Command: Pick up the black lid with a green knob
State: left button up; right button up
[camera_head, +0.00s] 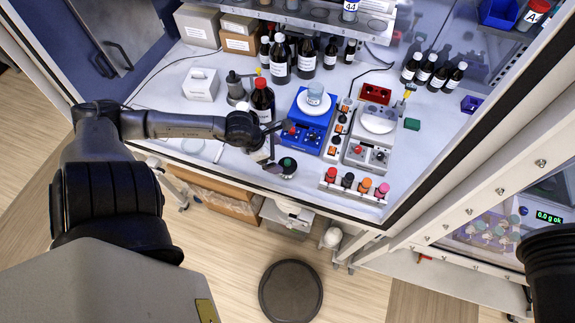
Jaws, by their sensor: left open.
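The black lid with a green knob (288,165) lies near the front edge of the white bench, below the blue hotplate. My left gripper (279,147) reaches in from the left and is open, with its fingers spread beside the lid. The lower finger is close to the lid's left side. I cannot tell whether it touches. My right gripper is not in view.
A blue hotplate (308,130) with a beaker (315,93) stands just behind. A brown bottle with a red cap (263,101) stands close to my left wrist. A rack of coloured-cap vials (354,187) is to the right, near a grey hotplate (372,145).

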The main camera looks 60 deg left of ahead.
aim_at(287, 161)
pick_arm(q)
jog(key=shift+x, duration=3.25)
jog(key=shift+w+d+r, duration=0.1)
jog(key=shift+w+r, duration=0.05)
jog(key=c, duration=1)
